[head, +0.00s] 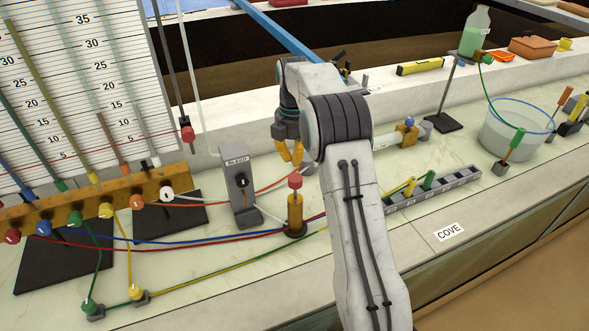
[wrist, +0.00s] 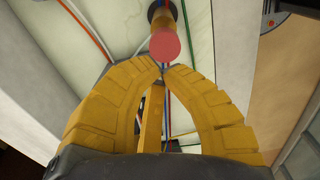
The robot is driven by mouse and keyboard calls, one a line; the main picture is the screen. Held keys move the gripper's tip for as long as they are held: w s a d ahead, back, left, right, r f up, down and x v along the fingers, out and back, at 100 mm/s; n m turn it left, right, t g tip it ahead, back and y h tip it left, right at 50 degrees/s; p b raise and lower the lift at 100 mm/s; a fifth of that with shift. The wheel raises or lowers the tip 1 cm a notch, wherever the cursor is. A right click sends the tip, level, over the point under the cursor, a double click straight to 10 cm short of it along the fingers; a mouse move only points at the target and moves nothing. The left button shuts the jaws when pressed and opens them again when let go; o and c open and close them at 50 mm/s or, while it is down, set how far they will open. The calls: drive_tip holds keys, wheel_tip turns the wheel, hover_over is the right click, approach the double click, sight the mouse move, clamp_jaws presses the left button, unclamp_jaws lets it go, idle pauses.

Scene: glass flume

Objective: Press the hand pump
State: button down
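The hand pump is a small upright yellow cylinder (head: 295,213) with a red knob (head: 295,181) on top, on a dark round base on the bench. In the wrist view the red knob (wrist: 165,47) shows just beyond my fingertips, with part of the yellow body behind it. My gripper (head: 292,160) has yellow fingers pointing down, a little above the knob in the head view. In the wrist view the fingertips (wrist: 163,70) meet, with nothing held between them. A small gap seems to lie between fingertips and knob.
A grey box labelled BLEED (head: 240,190) stands just left of the pump. Coloured hoses run over the bench to a yellow manifold (head: 105,207) under a scale board (head: 75,80). A grey slotted rack (head: 435,192) lies to the right. A water basin (head: 515,130) stands further right.

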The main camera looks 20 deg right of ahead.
sight(293, 176)
drive_tip(key=shift+r, duration=1.85)
drive_tip(key=shift+d+r, duration=0.1)
idle(1.1)
